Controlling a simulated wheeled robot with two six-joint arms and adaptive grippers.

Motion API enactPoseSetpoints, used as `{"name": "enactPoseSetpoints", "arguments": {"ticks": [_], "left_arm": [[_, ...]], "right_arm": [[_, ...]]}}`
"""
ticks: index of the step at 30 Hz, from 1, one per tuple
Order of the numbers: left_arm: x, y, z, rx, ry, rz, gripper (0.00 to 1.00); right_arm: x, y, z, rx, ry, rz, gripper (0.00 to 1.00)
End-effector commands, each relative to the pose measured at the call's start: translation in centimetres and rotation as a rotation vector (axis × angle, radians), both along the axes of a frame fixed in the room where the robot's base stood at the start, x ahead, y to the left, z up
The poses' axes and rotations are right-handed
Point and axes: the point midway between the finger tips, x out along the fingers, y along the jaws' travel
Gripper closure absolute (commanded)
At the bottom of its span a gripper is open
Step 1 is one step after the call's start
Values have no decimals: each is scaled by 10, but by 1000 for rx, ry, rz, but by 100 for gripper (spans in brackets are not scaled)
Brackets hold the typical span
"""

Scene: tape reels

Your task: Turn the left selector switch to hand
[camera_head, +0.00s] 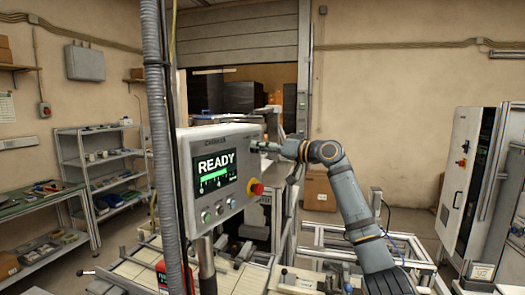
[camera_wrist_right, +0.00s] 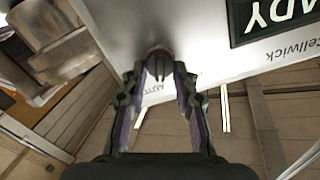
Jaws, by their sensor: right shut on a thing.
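My right gripper (camera_head: 256,146) is at the upper right edge of the grey control panel (camera_head: 222,140). In the right wrist view, my right gripper (camera_wrist_right: 160,76) is shut on a dark, rounded selector switch (camera_wrist_right: 159,57), one finger on each side. A white label reading AUTO (camera_wrist_right: 155,87) shows between the fingers. The switch's setting cannot be told. In the head view the gripper hides this switch. My left gripper is not in view.
The panel's screen (camera_head: 214,172) reads READY. Below it are several buttons, with a red emergency stop (camera_head: 256,188) at lower right. A grey ribbed conduit (camera_head: 165,130) rises left of the panel. A white cabinet (camera_head: 464,165) stands far right.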

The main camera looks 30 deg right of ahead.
Motion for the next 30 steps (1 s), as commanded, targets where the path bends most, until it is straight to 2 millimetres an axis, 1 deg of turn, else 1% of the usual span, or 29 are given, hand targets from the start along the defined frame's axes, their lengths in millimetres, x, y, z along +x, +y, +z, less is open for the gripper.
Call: {"name": "enactPoseSetpoints", "arguments": {"ticks": [1, 12, 21, 30], "left_arm": [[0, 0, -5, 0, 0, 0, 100], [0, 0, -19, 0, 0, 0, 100], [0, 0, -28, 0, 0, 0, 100], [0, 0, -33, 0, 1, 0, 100]], "right_arm": [[0, 0, -2, -37, -18, -1, 100], [-1, 3, 0, -358, -159, -2, 100], [-2, 5, 0, -614, -269, -1, 100], [-3, 7, -1, -810, -355, 0, 100]]}}
